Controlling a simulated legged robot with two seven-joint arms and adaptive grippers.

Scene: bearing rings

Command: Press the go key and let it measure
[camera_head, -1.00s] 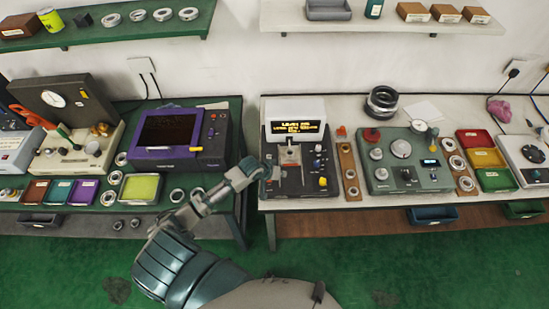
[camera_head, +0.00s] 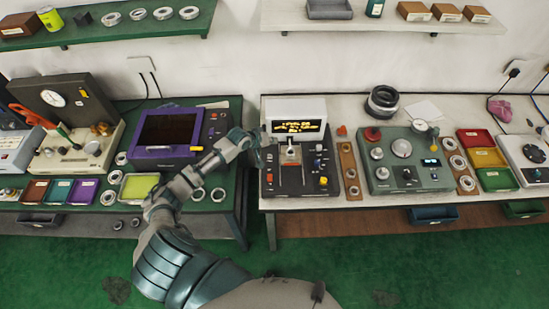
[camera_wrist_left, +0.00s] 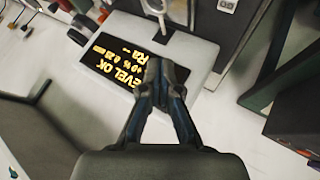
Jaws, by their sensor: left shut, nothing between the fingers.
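The measuring device (camera_head: 300,180) has a black base with coloured keys and knobs, and a white head with a lit display (camera_head: 298,127). In the left wrist view the display (camera_wrist_left: 112,68) shows yellow text, including "LEVEL OK" and "Ra --". A small orange-red key (camera_head: 269,178) sits at the base's left edge; I cannot read which key is the go key. My left gripper (camera_head: 266,143) is shut and empty, at the device's left side by the white head. In the left wrist view its closed fingertips (camera_wrist_left: 162,72) overlap the display; contact cannot be told.
A wooden strip with rings (camera_head: 350,172) and a green-grey instrument (camera_head: 405,160) stand to the right on the white table. A purple-framed monitor (camera_head: 172,138) stands on the green table to the left. A gap separates the tables.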

